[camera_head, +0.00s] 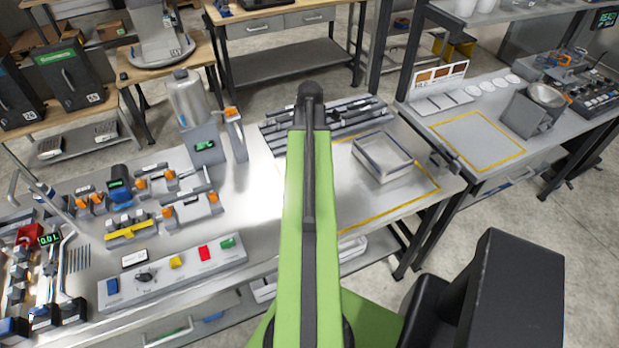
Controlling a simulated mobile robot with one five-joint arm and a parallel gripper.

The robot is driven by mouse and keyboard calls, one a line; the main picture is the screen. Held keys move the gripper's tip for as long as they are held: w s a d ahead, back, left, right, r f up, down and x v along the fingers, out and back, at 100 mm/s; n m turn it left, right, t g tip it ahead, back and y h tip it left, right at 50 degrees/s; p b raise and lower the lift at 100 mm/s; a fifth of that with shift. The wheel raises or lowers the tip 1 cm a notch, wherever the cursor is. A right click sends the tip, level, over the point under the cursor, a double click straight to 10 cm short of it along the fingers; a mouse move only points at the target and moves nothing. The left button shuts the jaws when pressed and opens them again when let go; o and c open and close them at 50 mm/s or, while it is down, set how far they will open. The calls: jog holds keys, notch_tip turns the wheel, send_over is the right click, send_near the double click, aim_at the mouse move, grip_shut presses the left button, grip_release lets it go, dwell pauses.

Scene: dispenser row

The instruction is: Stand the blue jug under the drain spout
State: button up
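I cannot make out a blue jug for certain in the head view. A small blue piece (121,198) sits below a dark cylinder with a green display (119,182), on the left part of the metal bench; it is too small to identify. A curved metal pipe (42,190) at the far left rises near a display reading about 0.0 L (50,239); I cannot tell whether it is the drain spout. A silver tank on a grey base with a display (188,98) stands at the bench's back. My green arm fills the centre; my gripper is not in view.
A control panel (172,270) with coloured buttons lies along the bench's front left. Orange-fitted valves (190,208) crowd the left. A second bench at right has a clear outlined area (478,140).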

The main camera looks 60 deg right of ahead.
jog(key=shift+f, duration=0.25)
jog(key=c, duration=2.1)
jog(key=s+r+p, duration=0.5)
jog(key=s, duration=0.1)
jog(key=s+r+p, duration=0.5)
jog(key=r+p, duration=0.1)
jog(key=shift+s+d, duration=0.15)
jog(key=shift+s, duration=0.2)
